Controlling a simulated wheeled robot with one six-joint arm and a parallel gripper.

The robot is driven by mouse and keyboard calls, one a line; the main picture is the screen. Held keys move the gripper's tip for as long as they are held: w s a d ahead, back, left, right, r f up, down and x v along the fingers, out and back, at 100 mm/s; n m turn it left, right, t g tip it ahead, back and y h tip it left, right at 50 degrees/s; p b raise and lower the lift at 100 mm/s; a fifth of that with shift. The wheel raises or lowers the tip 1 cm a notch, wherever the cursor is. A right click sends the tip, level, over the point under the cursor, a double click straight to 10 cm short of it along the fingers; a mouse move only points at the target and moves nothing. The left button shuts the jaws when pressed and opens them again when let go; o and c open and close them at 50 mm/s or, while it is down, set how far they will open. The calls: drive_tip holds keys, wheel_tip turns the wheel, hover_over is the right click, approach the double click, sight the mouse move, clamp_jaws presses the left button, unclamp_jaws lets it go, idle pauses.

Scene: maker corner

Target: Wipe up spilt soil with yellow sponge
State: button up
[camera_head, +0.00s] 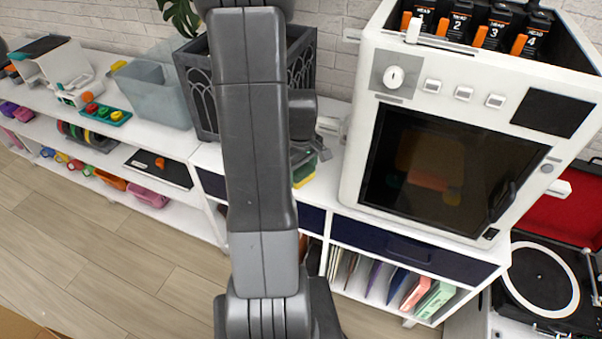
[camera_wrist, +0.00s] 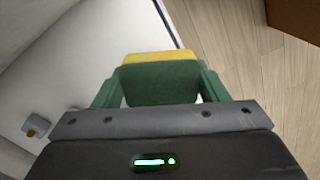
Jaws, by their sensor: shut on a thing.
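The sponge (camera_wrist: 160,57) has a yellow layer and a dark green layer. In the wrist view my gripper (camera_wrist: 160,85) is shut on it, with a green finger on each side. In the head view the sponge (camera_head: 304,171) shows in part beside my arm, above the white shelf top. My arm hides much of the shelf top around it, and I cannot tell whether the sponge touches the surface. No spilt soil can be made out in either view.
A white 3D printer (camera_head: 362,140) stands close to the right of the sponge. A dark planter box (camera_head: 196,85) and a translucent bin (camera_head: 155,95) stand to the left. The white shelf top (camera_head: 208,155) ends at a front edge above the wooden floor (camera_head: 100,250).

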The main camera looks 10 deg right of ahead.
drive_tip(key=shift+r, duration=0.45)
drive_tip(key=shift+r+p, duration=1.15)
drive_tip(key=shift+r, duration=0.45)
drive_tip(key=shift+f, duration=0.1)
drive_tip(key=shift+s, duration=0.1)
